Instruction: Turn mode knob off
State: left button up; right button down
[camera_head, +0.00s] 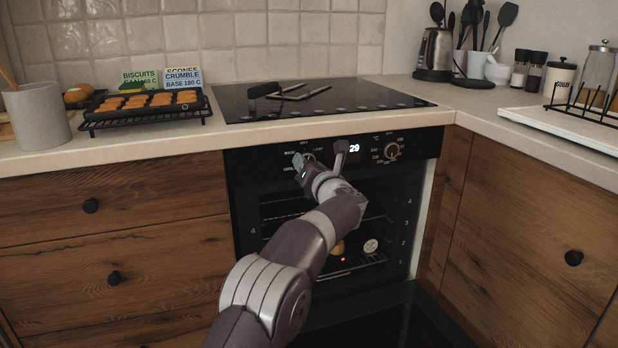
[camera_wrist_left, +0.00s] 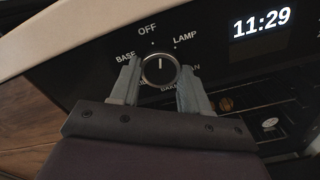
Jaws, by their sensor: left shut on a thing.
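The mode knob (camera_wrist_left: 159,69) is a round dark knob with a pale rim on the black oven panel (camera_wrist_left: 90,75). Its white pointer line points nearly straight up in the left wrist view, between the OFF and LAMP labels and seemingly nearer OFF. The BASE label is to its left; some lower labels are partly hidden by my fingers. My left gripper (camera_wrist_left: 159,72) has one finger on each side of the knob and is shut on it. In the head view my left gripper (camera_head: 319,158) is at the panel's left part, covering much of the knob. My right gripper is out of view.
A clock display (camera_wrist_left: 262,22) reads 11:29. A second knob (camera_head: 392,151) with temperature marks is to the right. A tray of biscuits (camera_head: 150,103) stands on the counter, left of the hob (camera_head: 390,98).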

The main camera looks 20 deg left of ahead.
pick_arm(q)
jog(key=shift+f+n+b, duration=0.1)
jog(key=shift+n+b, duration=1.1)
jog(key=shift+n, duration=0.6)
jog(key=o, duration=1.1)
jog(key=shift+c, duration=0.2)
jog(key=p+v, duration=0.1)
jog(key=v, duration=1.1)
jog(key=shift+s+d, duration=0.25)
